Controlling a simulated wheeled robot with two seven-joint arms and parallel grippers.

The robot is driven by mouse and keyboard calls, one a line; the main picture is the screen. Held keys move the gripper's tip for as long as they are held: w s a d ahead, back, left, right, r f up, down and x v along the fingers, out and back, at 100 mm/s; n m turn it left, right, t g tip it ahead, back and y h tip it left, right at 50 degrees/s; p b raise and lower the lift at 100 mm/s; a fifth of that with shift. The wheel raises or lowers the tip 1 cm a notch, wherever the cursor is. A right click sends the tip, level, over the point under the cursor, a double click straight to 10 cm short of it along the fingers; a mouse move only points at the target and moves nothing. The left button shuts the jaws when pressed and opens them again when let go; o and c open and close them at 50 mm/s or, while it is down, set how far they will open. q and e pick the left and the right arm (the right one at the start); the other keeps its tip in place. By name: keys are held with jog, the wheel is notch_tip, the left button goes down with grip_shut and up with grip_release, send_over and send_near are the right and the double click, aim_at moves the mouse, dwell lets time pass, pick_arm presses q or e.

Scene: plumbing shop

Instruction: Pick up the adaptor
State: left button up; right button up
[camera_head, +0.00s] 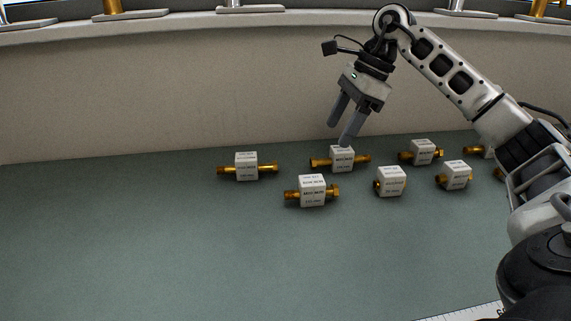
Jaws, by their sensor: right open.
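Several brass fittings with white labelled blocks stand on the green work surface (150,245); the print is too small to tell which is the adaptor. One fitting (246,166) is at the left, one (312,190) nearer the front, and one (343,158) at the back middle. Others are a front middle fitting (390,181), a back right fitting (421,152) and a fitting farther right (455,175). My right gripper (347,124) is open and empty, pointing down just above the back middle fitting. My left gripper is out of view.
A beige curved wall (150,95) closes off the back of the surface, with a ledge bearing metal and brass stands above it. More fittings (482,151) at the far right are partly hidden by my right arm. A ruler (465,312) lies at the front right. The left and front are clear.

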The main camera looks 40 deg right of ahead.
aim_at(314, 180)
jog(key=x, duration=0.6)
jog(key=s+x, duration=0.1)
jog(key=x, duration=0.3)
jog(key=shift+f, duration=0.1)
jog(key=x, duration=0.5)
jog(key=shift+a, duration=0.35)
jog(key=shift+a+f, duration=0.1)
jog(key=shift+f, duration=0.15)
jog(key=c, duration=1.1)
